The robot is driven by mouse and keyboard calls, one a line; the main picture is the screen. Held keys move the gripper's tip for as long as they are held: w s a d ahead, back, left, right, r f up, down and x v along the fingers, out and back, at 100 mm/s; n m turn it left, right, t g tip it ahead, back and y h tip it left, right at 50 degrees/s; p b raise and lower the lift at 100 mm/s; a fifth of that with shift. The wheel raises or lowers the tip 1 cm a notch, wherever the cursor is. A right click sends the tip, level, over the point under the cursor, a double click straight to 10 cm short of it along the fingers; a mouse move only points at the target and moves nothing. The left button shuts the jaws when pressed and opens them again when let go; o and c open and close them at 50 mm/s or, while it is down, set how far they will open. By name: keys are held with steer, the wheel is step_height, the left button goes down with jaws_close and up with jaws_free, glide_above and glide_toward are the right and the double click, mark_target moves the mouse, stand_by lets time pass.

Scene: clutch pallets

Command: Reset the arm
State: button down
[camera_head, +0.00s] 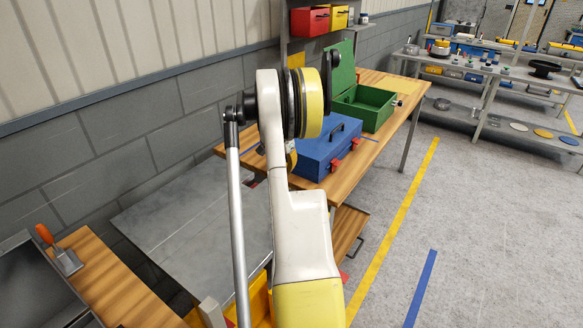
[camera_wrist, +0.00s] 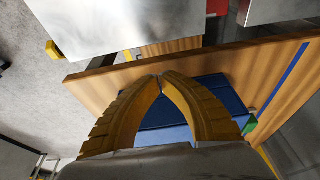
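My gripper (camera_wrist: 160,77) shows in the wrist view with its two yellow curved fingers brought together at the tips. Nothing shows between the tips; blue surfaces show behind through the gap between the fingers. In the head view my white and yellow arm stands raised in the middle of the picture, in front of the workbench (camera_head: 382,82). My gripper is mostly hidden behind the arm there.
A closed blue toolbox (camera_head: 325,150) and an open green toolbox (camera_head: 372,108) stand on the bench, close behind my arm. Red (camera_head: 309,21) and yellow (camera_head: 335,18) bins hang above. A trowel (camera_head: 62,250) lies lower left. The floor (camera_head: 470,220) at right is clear.

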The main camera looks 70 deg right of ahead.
steer(key=p+v, duration=0.2)
steer(key=v, duration=0.7)
steer(key=shift+d+r+p, duration=0.15)
steer(key=shift+r+p, duration=0.15)
steer(key=w+a+r+n+t, duration=0.1)
steer(key=w+a+r+n, duration=0.25)
steer(key=a, duration=0.75)
steer(key=w+a+r+n+t+b, duration=0.1)
steer(key=w+a+r+n+t, duration=0.2)
steer(key=a, duration=0.8)
steer(key=w+a+r+n, duration=0.3)
steer(key=w+a+r, duration=0.15)
steer(key=a, duration=0.55)
steer(key=s+a+f+n+t+y, duration=0.1)
steer(key=s+a+n, duration=0.2)
steer(key=a, duration=0.6)
steer(key=s+a+f+n+t+y+b, duration=0.1)
steer(key=s+a+n, duration=0.3)
steer(key=a, duration=0.6)
steer(key=s+a+f+n+t+y, duration=0.1)
steer(key=s+a+f+n, duration=0.1)
steer(key=a, duration=0.8)
steer(key=shift+s+n+t, duration=0.3)
steer(key=shift+s+n, duration=0.55)
steer(key=shift+s, duration=0.15)
